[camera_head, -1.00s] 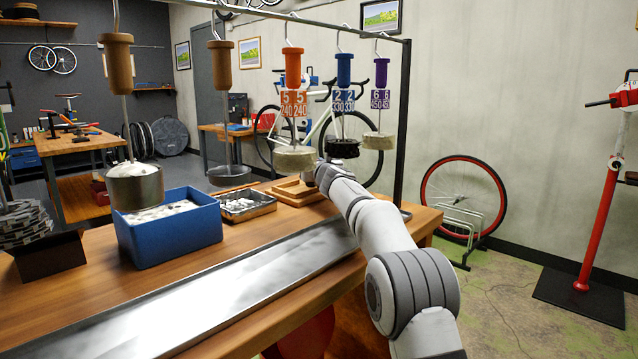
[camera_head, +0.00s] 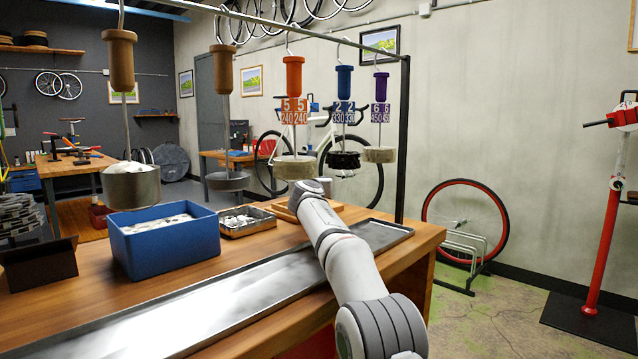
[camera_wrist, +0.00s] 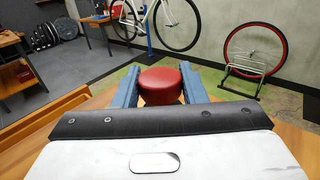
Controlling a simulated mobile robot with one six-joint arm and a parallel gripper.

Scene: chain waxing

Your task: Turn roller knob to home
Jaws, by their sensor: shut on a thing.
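A round red knob (camera_wrist: 160,87) sits between the two blue-grey fingers of my gripper (camera_wrist: 160,76) in the wrist view. The fingers are shut on its sides. The knob's lower part is hidden behind the dark edge of my gripper's body. In the head view my arm reaches over the long metal tray to the back of the wooden bench. There my wrist hides the fingers and the knob, so I cannot tell the knob's turn angle or any home mark.
On the bench (camera_head: 418,240) stand a blue bin (camera_head: 165,248), a small parts tray (camera_head: 247,228) and the long metal tray (camera_head: 225,308). Several tools with brown, orange (camera_head: 293,76), blue and purple handles hang from a rail above. A red-rimmed wheel (camera_head: 424,208) stands on the floor at right.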

